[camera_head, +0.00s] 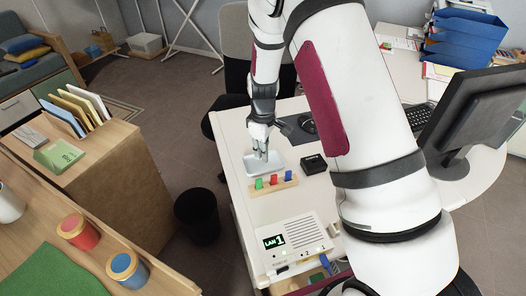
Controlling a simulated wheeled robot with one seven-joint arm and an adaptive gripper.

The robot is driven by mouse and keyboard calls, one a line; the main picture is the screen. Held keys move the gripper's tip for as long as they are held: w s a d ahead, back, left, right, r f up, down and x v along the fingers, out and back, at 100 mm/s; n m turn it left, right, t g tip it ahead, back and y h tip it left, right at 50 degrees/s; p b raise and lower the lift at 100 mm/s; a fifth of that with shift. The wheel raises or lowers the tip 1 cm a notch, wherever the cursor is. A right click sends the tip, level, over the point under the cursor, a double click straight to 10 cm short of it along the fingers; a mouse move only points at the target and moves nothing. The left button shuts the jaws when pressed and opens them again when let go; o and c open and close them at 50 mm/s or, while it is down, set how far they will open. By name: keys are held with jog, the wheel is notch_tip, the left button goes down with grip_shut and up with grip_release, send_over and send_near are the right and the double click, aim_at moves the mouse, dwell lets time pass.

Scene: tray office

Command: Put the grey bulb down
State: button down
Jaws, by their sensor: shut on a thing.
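My gripper (262,153) points down over a small pale grey tray (274,168) on the white desk. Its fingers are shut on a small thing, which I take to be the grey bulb. The bulb is too small and too covered by the fingers to make out clearly. The fingertips are at or just above the tray; I cannot tell whether the bulb touches it.
A wooden block with green, red and blue pieces (273,188) and a black box (314,164) are close by. A white panel labelled LAN 1 (295,245) is at the desk's near end. A dark bin (197,215) stands left of the desk. A monitor (478,110) is at right.

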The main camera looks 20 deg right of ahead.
jog(key=shift+f, duration=0.15)
jog(key=shift+f+b, duration=0.3)
jog(key=shift+f, duration=0.05)
jog(key=shift+f, duration=0.15)
jog(key=c, duration=1.7)
grip_release()
jog(key=shift+o, duration=0.2)
